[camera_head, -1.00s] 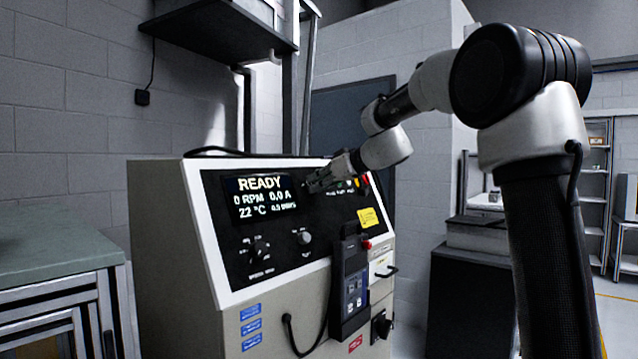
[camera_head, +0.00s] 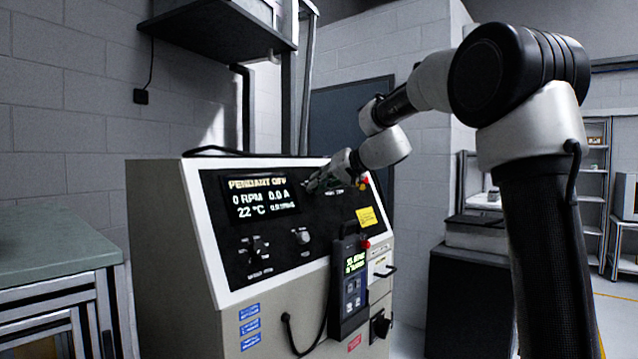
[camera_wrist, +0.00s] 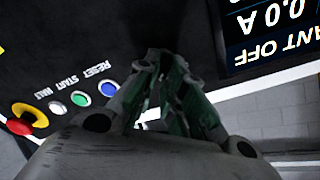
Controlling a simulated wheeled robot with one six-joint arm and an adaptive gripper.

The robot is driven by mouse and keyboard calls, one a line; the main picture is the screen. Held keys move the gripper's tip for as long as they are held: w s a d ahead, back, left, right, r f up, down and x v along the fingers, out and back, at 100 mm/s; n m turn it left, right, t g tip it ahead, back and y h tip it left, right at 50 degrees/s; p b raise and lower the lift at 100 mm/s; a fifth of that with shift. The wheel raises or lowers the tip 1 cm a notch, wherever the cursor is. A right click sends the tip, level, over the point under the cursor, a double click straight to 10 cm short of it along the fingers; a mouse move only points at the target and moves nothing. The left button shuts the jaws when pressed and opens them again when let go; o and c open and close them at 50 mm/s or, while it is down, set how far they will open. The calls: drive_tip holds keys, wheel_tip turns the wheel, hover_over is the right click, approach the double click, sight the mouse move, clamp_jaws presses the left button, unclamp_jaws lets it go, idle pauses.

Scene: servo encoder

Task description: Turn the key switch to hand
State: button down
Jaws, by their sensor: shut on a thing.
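My gripper (camera_head: 312,184) is at the sloped black panel (camera_head: 225,262) of the cabinet, just right of the display. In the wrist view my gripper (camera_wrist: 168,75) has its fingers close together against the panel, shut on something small. The key switch itself cannot be made out; the fingers hide that spot, so its position cannot be read. The display (camera_head: 262,199) reads "PENDANT OFF", 0 RPM, 0.0 A and 22 °C. In the wrist view the display (camera_wrist: 275,40) appears upside down.
Blue (camera_wrist: 108,88), green (camera_wrist: 80,98) and white (camera_wrist: 57,108) buttons and a red stop button (camera_wrist: 22,124) sit beside my gripper. Lower on the panel are two knobs. A handheld pendant (camera_head: 350,285) with lit text hangs on the cabinet front. A bench (camera_head: 50,240) stands left.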

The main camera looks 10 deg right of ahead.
drive_tip(key=shift+m, duration=0.6)
drive_tip(key=c, duration=1.5)
unclamp_jaws()
drive_tip(key=shift+d, duration=0.1)
drive_tip(key=v, duration=1.2)
drive_tip(key=shift+m, duration=0.3)
